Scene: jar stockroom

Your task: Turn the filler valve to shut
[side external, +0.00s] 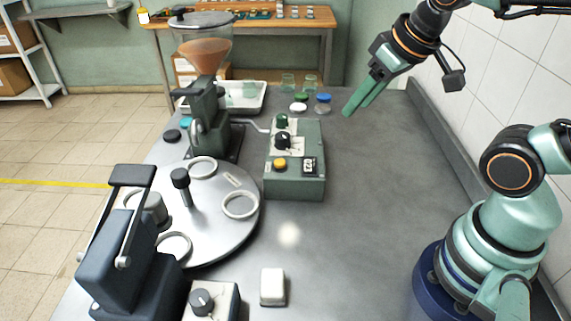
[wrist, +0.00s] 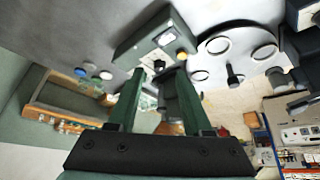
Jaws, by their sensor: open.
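The filler (side external: 207,108) is a dark green body under a clear hopper (side external: 203,52) holding brown material, at the left back of the bench. A black bar handle (side external: 184,92) sticks out left from its top, and a grey curved part shows on its front. I cannot tell which is the valve or its setting. My gripper (side external: 357,108) is open and empty, raised above the bench to the right of the filler and apart from it. In the wrist view, the open fingers (wrist: 158,74) point toward the bench and partly hide the filler.
A green control box (side external: 295,187) with knobs and an orange button stands right of the filler. A round turntable (side external: 215,225) with rings lies in front. Lids (side external: 299,107) and glasses stand behind the box. A white block (side external: 272,287) lies in front.

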